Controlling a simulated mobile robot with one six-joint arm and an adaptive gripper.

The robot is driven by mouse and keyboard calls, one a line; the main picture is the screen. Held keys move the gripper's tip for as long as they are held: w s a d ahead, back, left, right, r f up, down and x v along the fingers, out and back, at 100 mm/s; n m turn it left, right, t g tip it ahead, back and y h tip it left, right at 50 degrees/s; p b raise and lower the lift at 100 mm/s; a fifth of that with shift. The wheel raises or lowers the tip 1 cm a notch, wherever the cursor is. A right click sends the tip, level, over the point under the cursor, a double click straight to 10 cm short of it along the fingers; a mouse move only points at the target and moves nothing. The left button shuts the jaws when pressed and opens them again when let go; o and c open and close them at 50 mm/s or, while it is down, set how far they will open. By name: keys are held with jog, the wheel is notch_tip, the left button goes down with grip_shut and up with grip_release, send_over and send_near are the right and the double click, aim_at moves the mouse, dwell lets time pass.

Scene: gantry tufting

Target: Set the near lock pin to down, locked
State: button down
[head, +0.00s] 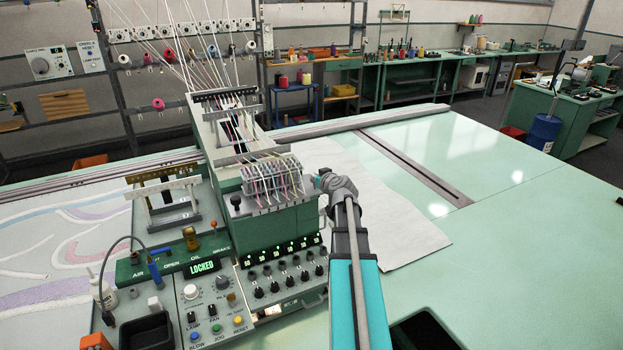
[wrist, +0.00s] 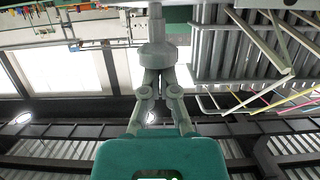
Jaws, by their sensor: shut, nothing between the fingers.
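My gripper (head: 324,181) is at the right end of the tufting head, in front of the yarn and needle block (head: 272,185). In the wrist view its fingers (wrist: 157,80) are shut and empty, with their tips at a grey round knob (wrist: 157,54) on a thin shaft. The view looks upside down there; I cannot tell whether they touch the knob, nor whether the pin is up or down. In the head view my gripper hides that spot. A black knob (head: 236,200) stands at the left end of the block.
A row of small numbered displays and black knobs (head: 284,274) lies below the block. Yarns run up from it to the cone rack (head: 180,33).

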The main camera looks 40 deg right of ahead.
dwell(0.3)
jog(key=shift+r, duration=0.1)
notch_tip(320, 180, up, 4)
jog(key=p, duration=0.4)
jog(key=shift+w+r+p, duration=0.1)
jog(key=shift+r+p, duration=0.15)
jog(key=shift+p, duration=0.05)
jog(key=p+v, duration=0.2)
jog(key=v, duration=0.8)
jog(key=shift+f, duration=0.3)
jog(key=shift+s, duration=0.2)
